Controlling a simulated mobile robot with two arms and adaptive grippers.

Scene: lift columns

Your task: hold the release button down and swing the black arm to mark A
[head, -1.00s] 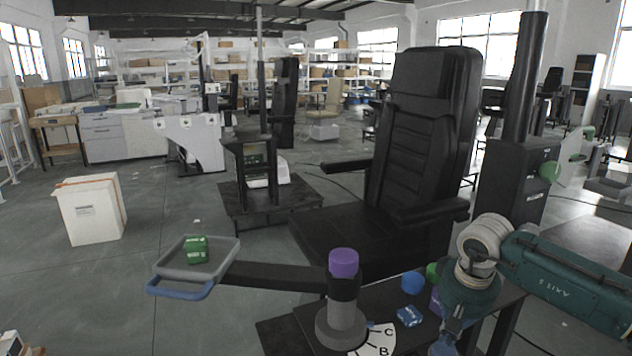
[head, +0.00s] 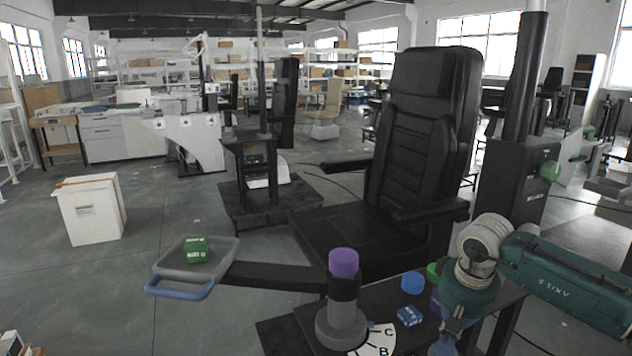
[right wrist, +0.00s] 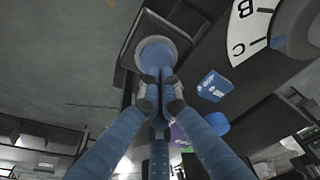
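The black arm (head: 275,276) reaches left from a grey post to a grey tray (head: 222,262) with a blue handle (head: 182,291). A purple cap (head: 343,263) tops the post. A white dial (head: 377,341) at its foot shows C and B; mark A is not visible. The dial also shows in the right wrist view (right wrist: 246,28). My right gripper (head: 443,347) is low beside the table, away from the black arm. Its fingertips (right wrist: 160,92) are together before a round blue disc (right wrist: 156,53) on a dark square; contact is unclear. My left gripper is not in view.
A green box (head: 195,250) sits on the tray. A blue box (head: 409,316) and blue (head: 412,283), green (head: 432,271) and purple caps lie near my right gripper. A black seat (head: 425,130) stands behind.

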